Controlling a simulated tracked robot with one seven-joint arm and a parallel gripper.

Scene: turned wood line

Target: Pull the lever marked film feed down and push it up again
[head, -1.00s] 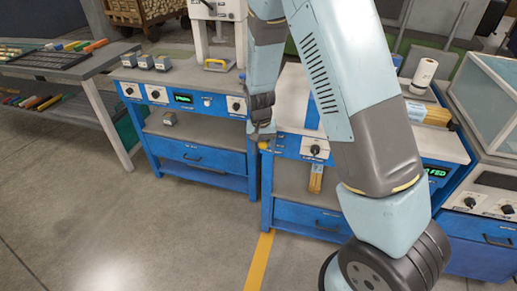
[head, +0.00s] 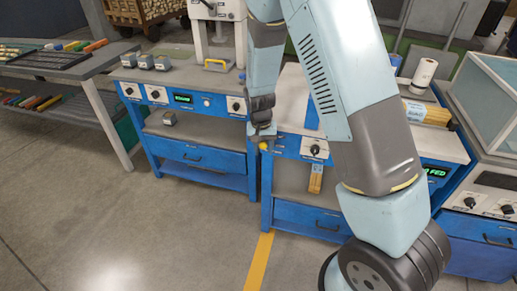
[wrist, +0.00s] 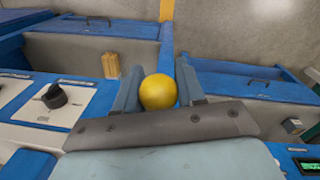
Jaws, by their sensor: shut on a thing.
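A yellow ball-shaped lever knob (wrist: 158,91) sits between the two fingers of my gripper (wrist: 158,88) in the wrist view. My gripper is shut on it. In the head view the knob (head: 263,146) shows just below my gripper (head: 262,136), at the left front of the blue bench with the black dial (head: 315,150). The lever's shaft is hidden by the knob and gripper. The marking by the lever is not readable.
A blue bench (head: 205,157) with a green display stands to the left. A wooden bundle (head: 316,180) lies on the right bench's lower shelf. A grey table (head: 60,62) stands far left. The floor (head: 140,230) in front is clear.

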